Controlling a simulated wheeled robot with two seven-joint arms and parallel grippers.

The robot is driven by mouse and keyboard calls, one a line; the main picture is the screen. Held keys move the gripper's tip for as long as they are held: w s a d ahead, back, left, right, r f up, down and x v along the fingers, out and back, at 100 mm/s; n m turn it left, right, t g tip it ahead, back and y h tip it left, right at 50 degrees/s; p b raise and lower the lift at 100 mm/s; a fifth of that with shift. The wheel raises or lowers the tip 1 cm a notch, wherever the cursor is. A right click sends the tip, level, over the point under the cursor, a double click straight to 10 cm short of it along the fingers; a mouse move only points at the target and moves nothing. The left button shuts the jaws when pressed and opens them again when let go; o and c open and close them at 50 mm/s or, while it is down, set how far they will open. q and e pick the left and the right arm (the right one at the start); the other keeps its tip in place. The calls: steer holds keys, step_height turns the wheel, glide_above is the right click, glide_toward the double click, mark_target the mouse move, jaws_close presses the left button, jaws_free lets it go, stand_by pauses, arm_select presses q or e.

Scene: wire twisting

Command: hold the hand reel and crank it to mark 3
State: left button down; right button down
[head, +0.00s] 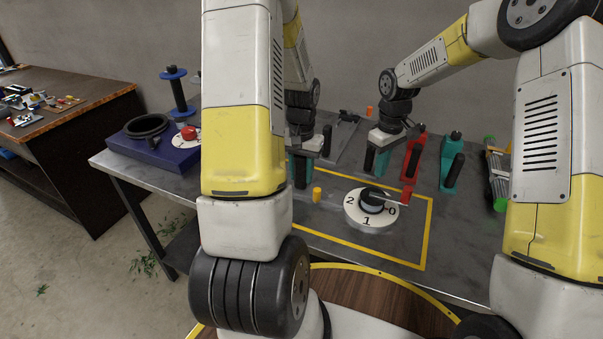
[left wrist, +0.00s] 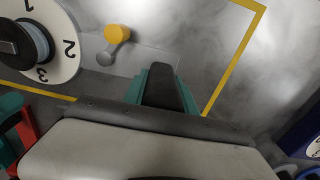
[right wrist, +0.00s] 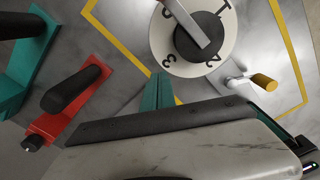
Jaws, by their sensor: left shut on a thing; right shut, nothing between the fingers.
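The hand reel has a white numbered dial (head: 368,216) with a dark hub (head: 373,198) and a grey pointer bar lying close to the 0. A yellow knob (head: 317,194) on a short grey arm is beside the dial; it also shows in the right wrist view (right wrist: 264,82). My left gripper (head: 298,163) is shut on the reel's black upright handle (left wrist: 160,88), left of the dial. My right gripper (head: 378,160) is shut and empty behind the dial. Its teal fingertips (right wrist: 158,92) are apart from the dial in the right wrist view.
A red tool (head: 412,158) and a teal tool (head: 451,165), both with black grips, stand right of my right gripper. A blue box (head: 150,150) with a black ring is at the table's left end. The yellow-outlined area in front of the dial is clear.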

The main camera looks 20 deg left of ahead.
steer(key=shift+d, duration=0.1)
steer(key=shift+d, duration=0.15)
steer(key=shift+d, duration=0.1)
steer(key=shift+d, duration=0.2)
steer(key=shift+d, duration=0.1)
stand_by(0.4)
steer(key=shift+d, duration=0.25)
steer(key=shift+d, duration=0.7)
stand_by(0.7)
steer(key=shift+d, duration=0.15)
steer(key=shift+d, duration=0.15)
